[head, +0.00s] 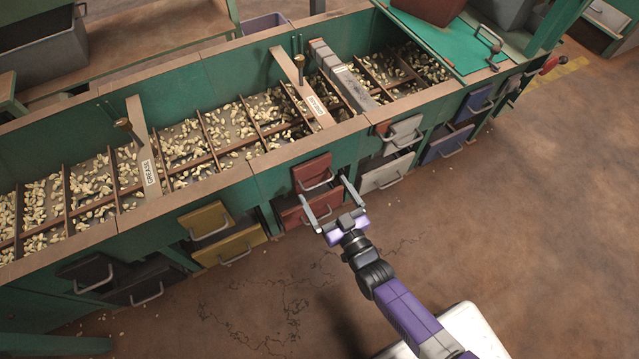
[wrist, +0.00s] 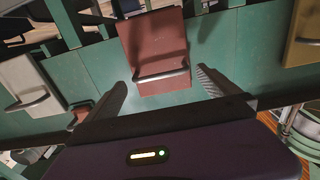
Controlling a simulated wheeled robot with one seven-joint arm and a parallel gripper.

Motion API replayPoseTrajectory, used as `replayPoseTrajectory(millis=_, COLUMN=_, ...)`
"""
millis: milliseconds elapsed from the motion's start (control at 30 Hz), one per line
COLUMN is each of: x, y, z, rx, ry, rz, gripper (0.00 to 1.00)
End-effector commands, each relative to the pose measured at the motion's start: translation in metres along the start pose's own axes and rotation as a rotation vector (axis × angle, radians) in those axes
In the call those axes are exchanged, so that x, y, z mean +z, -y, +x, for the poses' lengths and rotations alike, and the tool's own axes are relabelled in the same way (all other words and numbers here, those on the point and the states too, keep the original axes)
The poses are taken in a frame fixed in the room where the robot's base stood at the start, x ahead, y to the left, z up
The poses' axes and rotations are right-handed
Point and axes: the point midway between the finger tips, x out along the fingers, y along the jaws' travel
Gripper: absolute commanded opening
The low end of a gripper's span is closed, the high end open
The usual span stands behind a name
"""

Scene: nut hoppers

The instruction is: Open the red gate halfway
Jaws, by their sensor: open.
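The red gate (head: 311,171) is a red panel with a metal bar handle (head: 318,184) on the front of the green hopper. A red bin (head: 296,216) with its own handle sits just below it. My gripper (head: 323,188) is open and empty in front of the gate, its two fingers spread to either side of the handle. In the wrist view the red panel (wrist: 153,40) and its handle (wrist: 161,76) show between the open fingers (wrist: 162,84). I cannot tell whether the fingers touch anything.
A yellow gate (head: 203,220) and bin are to the left, a dark gate (head: 86,270) farther left. A white gate (head: 405,130) and bin are to the right, blue ones beyond. Nuts fill the divided trough (head: 235,125) above. The brown floor (head: 490,220) in front is open.

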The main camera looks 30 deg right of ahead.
Motion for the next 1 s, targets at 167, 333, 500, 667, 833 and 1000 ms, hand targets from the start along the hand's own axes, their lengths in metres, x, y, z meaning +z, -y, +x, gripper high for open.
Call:
replayPoseTrajectory(millis=167, x=0.002, y=0.0, z=0.025, rx=0.0, ry=-0.001, rz=0.0, gripper=1.0)
replayPoseTrajectory(millis=333, x=0.001, y=0.0, z=0.034, rx=0.0, ry=0.001, rz=0.0, gripper=1.0)
replayPoseTrajectory(millis=500, x=0.0, y=0.0, z=0.036, rx=0.001, ry=0.001, rz=0.0, gripper=1.0)
replayPoseTrajectory(millis=667, x=0.0, y=0.0, z=0.035, rx=0.0, ry=0.002, rz=0.0, gripper=0.88)
replayPoseTrajectory(millis=833, x=0.0, y=0.0, z=0.035, rx=0.0, ry=0.001, rz=0.0, gripper=0.55)
replayPoseTrajectory(millis=1000, x=0.0, y=0.0, z=0.035, rx=0.0, ry=0.002, rz=0.0, gripper=0.21)
